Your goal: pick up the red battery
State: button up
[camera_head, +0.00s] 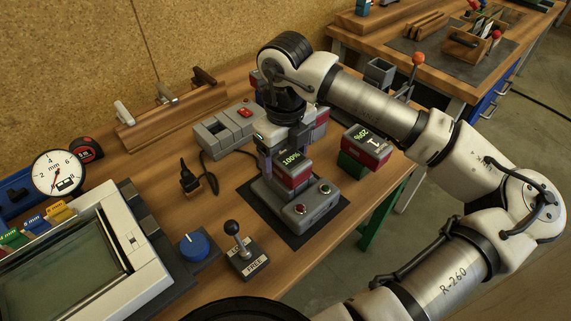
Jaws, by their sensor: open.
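A red and grey battery (293,176) with a "100%" display stands on a grey base (296,212) with red and green buttons, on a dark mat. My gripper (284,148) points down right above this battery, with its fingers open. A finger shows at the battery's left side; whether it touches cannot be told. A second red and grey battery (374,153) showing "20%" stands to the right, near the table edge, with a green block (352,165) at its lower left. More red parts show partly behind my gripper, mostly hidden.
A grey charger-like box (222,132) stands left of my gripper. A black plug (189,177) with cable, a lever (240,255) and a blue knob (193,247) are nearer. A tilted glass frame (80,255) fills the lower left. A second bench (455,70) stands behind.

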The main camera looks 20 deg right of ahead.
jog(key=shift+f, duration=0.1)
dwell(0.5)
jog(key=c, duration=1.1)
jog(key=shift+c, duration=0.2)
jog(key=shift+r+p, duration=0.5)
jog(key=shift+p, duration=0.2)
notch_tip(320, 180, up, 20)
jog(key=b, duration=0.3)
jog(key=shift+f, duration=0.25)
